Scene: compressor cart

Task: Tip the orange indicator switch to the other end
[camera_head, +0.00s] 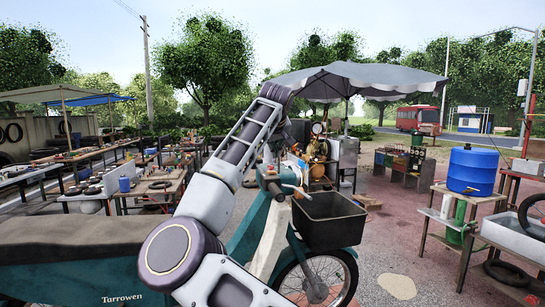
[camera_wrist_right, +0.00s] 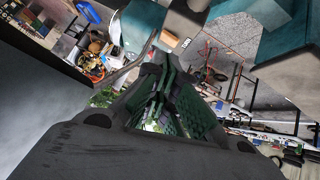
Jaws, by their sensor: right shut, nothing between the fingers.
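A teal moped stands in the middle of the head view, with its leg shield (camera_head: 250,235) and handlebar (camera_head: 272,180) beside my arm. My right arm rises from the bottom of the head view and bends at the top, partly covering the moped. My right gripper (camera_wrist_right: 165,98) shows in the right wrist view with its green-padded fingers shut and empty. Teal moped bodywork (camera_wrist_right: 285,40) shows beyond the fingers. My left gripper is not in view.
A black basket (camera_head: 328,222) sits at the moped's front, above the wheel (camera_head: 318,283). A blue drum (camera_head: 472,170) stands on a wooden table at the right. Cluttered workbenches (camera_head: 160,186) are at the left. Paved ground right of the front wheel is open.

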